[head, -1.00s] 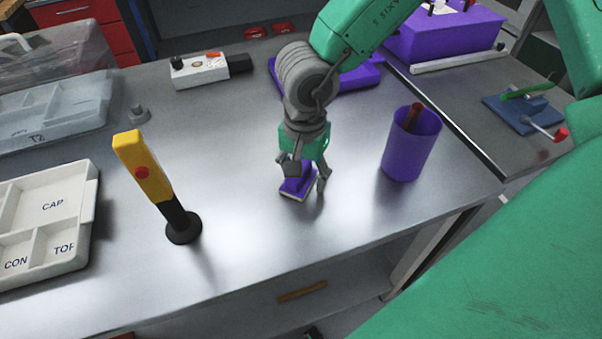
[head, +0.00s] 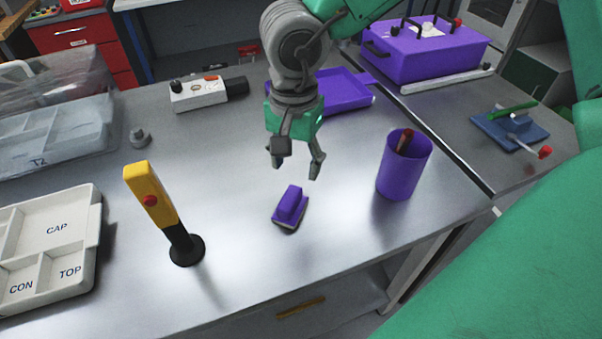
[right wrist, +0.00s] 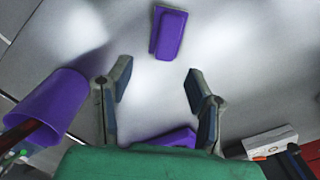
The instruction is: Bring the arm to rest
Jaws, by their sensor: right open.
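My right gripper (head: 296,166) is open and empty, raised above the metal bench, behind and a little above a purple block-like brush (head: 291,206). The brush lies flat on the bench, apart from the fingers. In the right wrist view, the open fingers (right wrist: 157,90) frame bare bench, and the purple brush (right wrist: 168,35) lies beyond them at the top. My left gripper is not in view.
A purple cup (head: 404,170) holding a brush stands at right. A purple tray (head: 345,92) lies behind the gripper. A yellow-and-black post with a red button (head: 150,200), a white sorting tray (head: 93,235) and a white box (head: 197,94) stand to the left. The bench front is clear.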

